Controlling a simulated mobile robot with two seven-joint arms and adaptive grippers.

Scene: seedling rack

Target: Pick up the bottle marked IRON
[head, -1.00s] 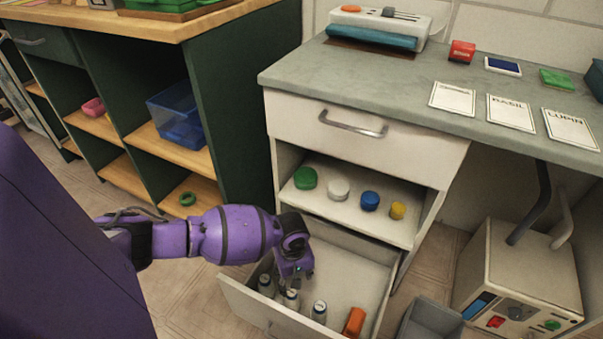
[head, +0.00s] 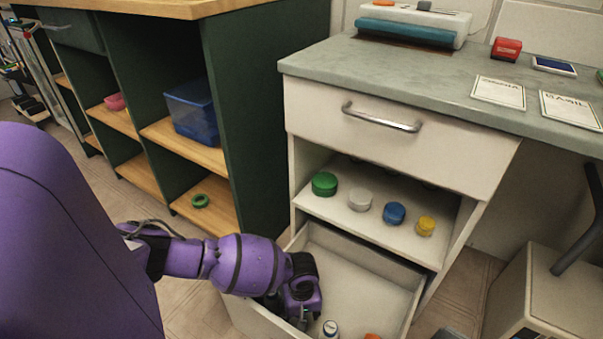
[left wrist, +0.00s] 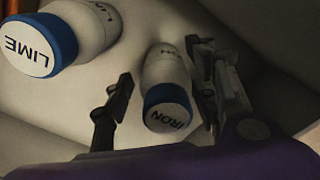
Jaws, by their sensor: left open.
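The IRON bottle (left wrist: 168,90) is white with a blue cap whose top reads IRON. In the left wrist view it lies between the two open fingers of my left gripper (left wrist: 166,104), with a gap on the left finger's side; whether the right finger touches it I cannot tell. In the head view my left gripper (head: 303,312) is down in the open lower drawer (head: 352,272) and hides most of what is under it. A LIME bottle (left wrist: 85,30), also white with a blue cap, stands beside the IRON bottle.
Another bottle top (head: 330,327) and an orange item (head: 372,336) show at the drawer's front. Above the drawer, a shelf holds a green lid (head: 324,184), a white lid (head: 360,199), a blue lid (head: 394,212) and a yellow lid (head: 426,226). The drawer's back is clear.

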